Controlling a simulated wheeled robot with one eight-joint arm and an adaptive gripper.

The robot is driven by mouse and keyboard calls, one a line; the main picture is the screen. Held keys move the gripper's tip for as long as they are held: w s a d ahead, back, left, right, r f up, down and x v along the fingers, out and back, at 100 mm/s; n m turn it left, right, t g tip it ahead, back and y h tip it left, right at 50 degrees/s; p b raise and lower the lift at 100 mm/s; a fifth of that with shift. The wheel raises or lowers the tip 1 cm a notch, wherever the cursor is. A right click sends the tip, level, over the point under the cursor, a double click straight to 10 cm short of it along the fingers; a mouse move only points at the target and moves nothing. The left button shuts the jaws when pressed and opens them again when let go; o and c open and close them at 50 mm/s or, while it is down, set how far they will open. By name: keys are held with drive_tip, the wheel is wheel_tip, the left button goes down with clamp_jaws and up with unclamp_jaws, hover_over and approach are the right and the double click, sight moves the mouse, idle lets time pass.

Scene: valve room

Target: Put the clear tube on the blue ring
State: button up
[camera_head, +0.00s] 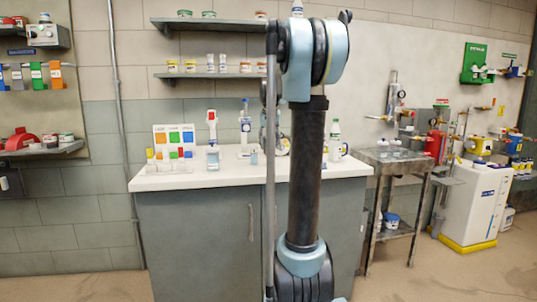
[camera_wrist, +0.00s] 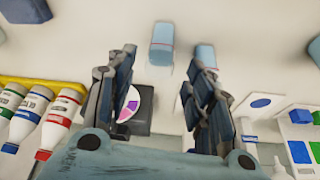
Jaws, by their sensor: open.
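My gripper (camera_wrist: 161,64) is open, with its two fingers spread and nothing between them. A pale blue translucent piece (camera_wrist: 162,43), possibly the clear tube, stands on the white counter beyond the fingertips, roughly in line with the gap. A similar piece (camera_wrist: 206,55) is close to the right finger. In the head view, two small pale clear pieces stand on the counter, one left (camera_head: 212,158) and one just left of my arm (camera_head: 253,157). I cannot make out a blue ring for certain; a blue oval (camera_wrist: 261,103) shows on a white card at right. My arm hides part of the counter.
Bottles with green, blue and red labels (camera_wrist: 38,112) lie left in the wrist view, by a yellow edge. A dark device with a coloured disc (camera_wrist: 134,108) is behind the left finger. A colour-patch board (camera_head: 175,141) stands on the counter (camera_head: 160,182). Shelves hang above.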

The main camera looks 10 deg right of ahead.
drive_tip(key=shift+v, duration=1.9)
